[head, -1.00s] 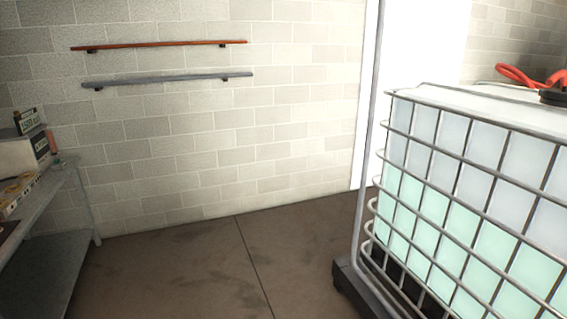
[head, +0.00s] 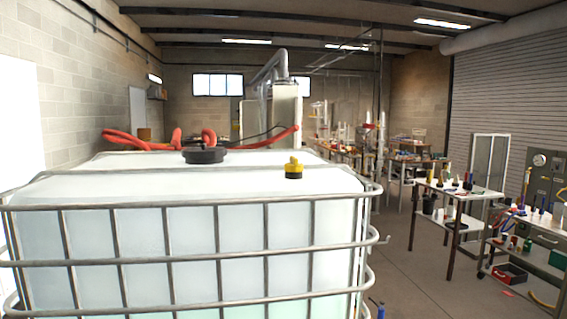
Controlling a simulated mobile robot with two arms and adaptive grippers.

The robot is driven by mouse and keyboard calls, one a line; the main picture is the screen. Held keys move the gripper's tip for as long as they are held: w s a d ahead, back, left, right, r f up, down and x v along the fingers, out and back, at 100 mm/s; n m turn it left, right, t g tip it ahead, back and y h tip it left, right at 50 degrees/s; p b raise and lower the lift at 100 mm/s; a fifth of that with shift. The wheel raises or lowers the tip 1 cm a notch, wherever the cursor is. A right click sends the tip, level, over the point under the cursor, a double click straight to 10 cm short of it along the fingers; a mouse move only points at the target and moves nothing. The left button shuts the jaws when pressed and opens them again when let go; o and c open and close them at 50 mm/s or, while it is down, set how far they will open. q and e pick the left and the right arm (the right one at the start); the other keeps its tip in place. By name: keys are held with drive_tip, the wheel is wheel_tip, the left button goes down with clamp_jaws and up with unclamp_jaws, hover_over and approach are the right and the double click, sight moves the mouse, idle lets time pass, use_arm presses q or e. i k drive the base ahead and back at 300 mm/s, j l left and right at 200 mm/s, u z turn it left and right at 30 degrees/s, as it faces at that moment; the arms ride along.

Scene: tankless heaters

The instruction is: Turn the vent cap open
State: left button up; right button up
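A large white liquid tank (head: 130,235) in a grey metal cage (head: 215,262) fills the lower left of the head view. On its top sit a wide black round cap (head: 205,156) near the middle and a small yellow cap with a raised grip and a dark base (head: 293,170) closer to the right edge. The yellow one looks like the vent cap. It sits upright on the tank top; whether it is turned open cannot be told. Neither of my grippers is in view.
A red hose (head: 255,143) lies along the back of the tank top. Workbenches with tools (head: 455,190) stand at the right. A red bin (head: 510,273) is on a low shelf there. Open floor (head: 410,270) runs between the tank and the benches.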

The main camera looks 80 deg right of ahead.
sight(294, 165)
drive_tip(key=i+z, duration=0.1)
drive_tip(key=z, duration=1.9)
